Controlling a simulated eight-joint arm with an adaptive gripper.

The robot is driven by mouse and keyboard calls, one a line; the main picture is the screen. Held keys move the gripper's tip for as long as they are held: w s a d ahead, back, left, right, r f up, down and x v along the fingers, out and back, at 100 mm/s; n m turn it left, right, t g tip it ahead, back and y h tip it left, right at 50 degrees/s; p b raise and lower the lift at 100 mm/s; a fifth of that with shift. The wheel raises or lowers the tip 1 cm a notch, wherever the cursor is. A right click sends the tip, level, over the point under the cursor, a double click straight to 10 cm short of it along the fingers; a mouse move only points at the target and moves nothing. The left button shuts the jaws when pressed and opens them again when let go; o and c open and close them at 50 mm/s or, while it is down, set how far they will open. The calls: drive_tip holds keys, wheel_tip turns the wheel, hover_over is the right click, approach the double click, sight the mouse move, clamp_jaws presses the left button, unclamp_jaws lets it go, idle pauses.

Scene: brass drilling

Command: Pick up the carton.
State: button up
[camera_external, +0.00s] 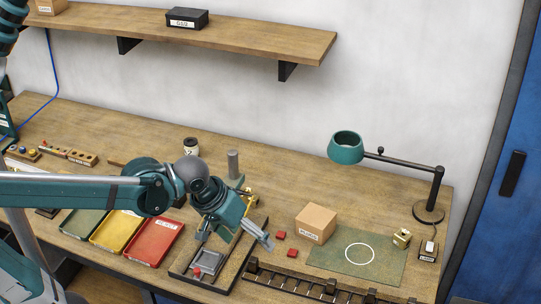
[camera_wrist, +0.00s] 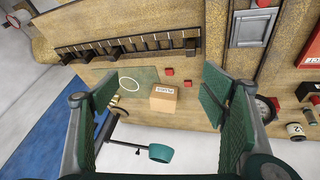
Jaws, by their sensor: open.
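A brown cardboard carton (camera_external: 316,222) with a white label stands upright on the bench, at the left edge of a green mat. In the wrist view the carton (camera_wrist: 164,99) appears between my spread fingers, farther away and below them. My gripper (camera_external: 262,240) is left of the carton in the external view, above the bench and apart from it. It also shows in the wrist view (camera_wrist: 160,88), open and empty, with a green pad on each side.
Two red blocks (camera_external: 279,235) lie left of the carton. A teal lamp (camera_external: 346,148) rises behind it. A black rack (camera_external: 330,289) lines the front edge. Coloured trays (camera_external: 155,241) lie left.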

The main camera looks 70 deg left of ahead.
drive_tip(key=w+a+r+n+g+p, duration=0.1)
drive_tip(key=w+a+n+p, duration=0.25)
drive_tip(key=w, duration=0.45)
drive_tip(key=n+g+p, duration=0.4)
drive_tip(key=n+p, duration=0.4)
drive_tip(key=n, duration=0.6)
hover_over(317, 216)
drive_tip(key=shift+m, duration=0.25)
drive_tip(key=f, duration=1.1)
drive_tip(key=shift+s+d+f, duration=0.1)
drive_tip(key=shift+s+f, duration=0.15)
drive_tip(key=shift+s, duration=0.05)
drive_tip(key=shift+w+a+f+p, duration=0.25)
drive_tip(key=shift+w+f+p, duration=0.1)
drive_tip(key=shift+f, duration=0.15)
drive_tip(key=shift+s, duration=0.1)
drive_tip(key=shift+f, duration=1.3)
drive_tip(key=shift+f, duration=0.1)
drive_tip(key=shift+d+f, duration=0.15)
drive_tip(key=shift+f, duration=2.35)
